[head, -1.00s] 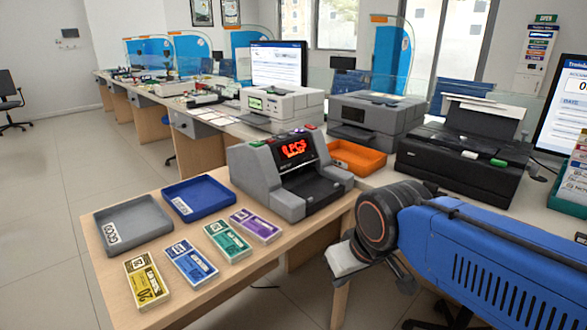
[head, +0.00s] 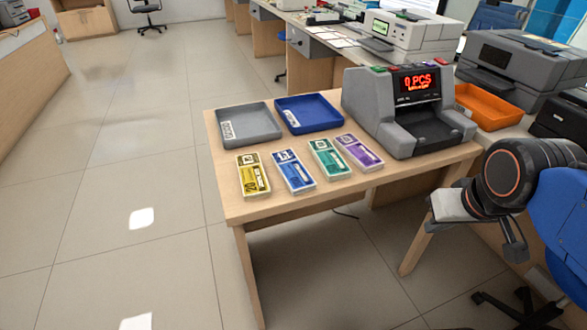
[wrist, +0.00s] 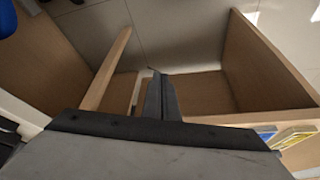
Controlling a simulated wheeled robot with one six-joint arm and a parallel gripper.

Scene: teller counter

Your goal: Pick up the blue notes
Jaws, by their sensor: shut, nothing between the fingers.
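The blue notes (head: 293,172) are a flat banded bundle on the wooden side table, between the yellow notes (head: 253,175) and the green notes (head: 329,159). In the wrist view, a blue edge (wrist: 265,133) and a yellow bundle (wrist: 298,138) show at the far right, on the tabletop edge. My gripper (wrist: 158,75) is shut and empty, with its fingers together in the middle of the wrist view. It is apart from the notes, to their right in the head view, where my arm's wrist shows but the fingertips are hard to make out.
Purple notes (head: 360,152) lie right of the green ones. Behind the notes stand a grey tray (head: 262,136), a blue tray (head: 325,125) and a grey note counter (head: 372,105) reading 0 PCS. An orange tray (head: 488,118) is further right. Open floor lies left of the table.

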